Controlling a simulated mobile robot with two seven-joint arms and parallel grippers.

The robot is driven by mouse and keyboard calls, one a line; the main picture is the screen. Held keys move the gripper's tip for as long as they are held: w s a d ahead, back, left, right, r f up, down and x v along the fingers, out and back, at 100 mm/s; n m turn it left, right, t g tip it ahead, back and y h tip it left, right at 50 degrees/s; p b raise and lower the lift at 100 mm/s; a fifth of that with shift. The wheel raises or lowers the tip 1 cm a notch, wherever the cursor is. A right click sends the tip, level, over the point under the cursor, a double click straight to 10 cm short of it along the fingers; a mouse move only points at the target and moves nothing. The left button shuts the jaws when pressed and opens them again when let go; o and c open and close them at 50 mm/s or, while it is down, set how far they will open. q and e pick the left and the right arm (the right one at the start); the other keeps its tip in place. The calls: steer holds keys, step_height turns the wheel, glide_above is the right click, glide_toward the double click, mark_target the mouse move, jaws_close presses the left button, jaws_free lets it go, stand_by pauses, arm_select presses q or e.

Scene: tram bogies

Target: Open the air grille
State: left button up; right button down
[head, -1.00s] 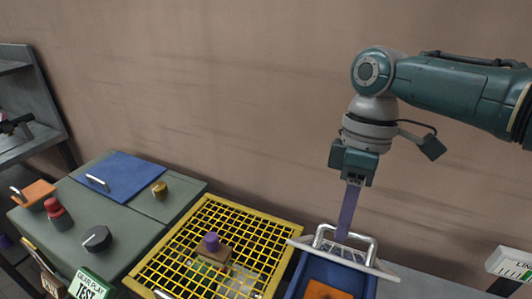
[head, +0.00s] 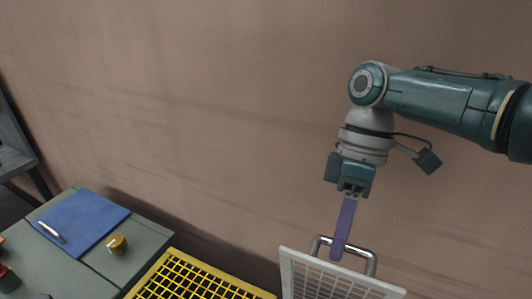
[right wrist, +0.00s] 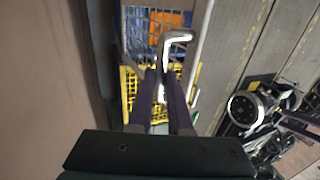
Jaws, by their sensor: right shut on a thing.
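The air grille (head: 330,283) is a pale mesh panel at the bottom of the head view, tilted up with its mesh face showing and its lower part cut off by the frame. Its shiny bar handle (head: 371,265) stands at its top edge. My right gripper (head: 338,254), with purple fingers, is shut on this handle. In the right wrist view the two fingers (right wrist: 163,88) reach to the bright handle (right wrist: 178,37). The left gripper is out of view.
A yellow mesh guard (head: 190,280) lies left of the grille. A grey-green bench with a blue panel (head: 82,222) and a brass knob (head: 118,244) is farther left. A plain brown wall (head: 200,120) stands behind. Orange and blue parts (right wrist: 168,25) show beyond the handle.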

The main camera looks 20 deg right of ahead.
steer(key=shift+d+f, duration=0.3)
steer(key=shift+d, duration=0.2)
steer(key=c, duration=0.8)
jaws_free()
steer(key=shift+w+r, duration=0.15)
steer(key=shift+c, duration=0.2)
steer(key=b+v, duration=0.2)
steer(key=v, duration=0.8)
steer(key=shift+a, duration=0.1)
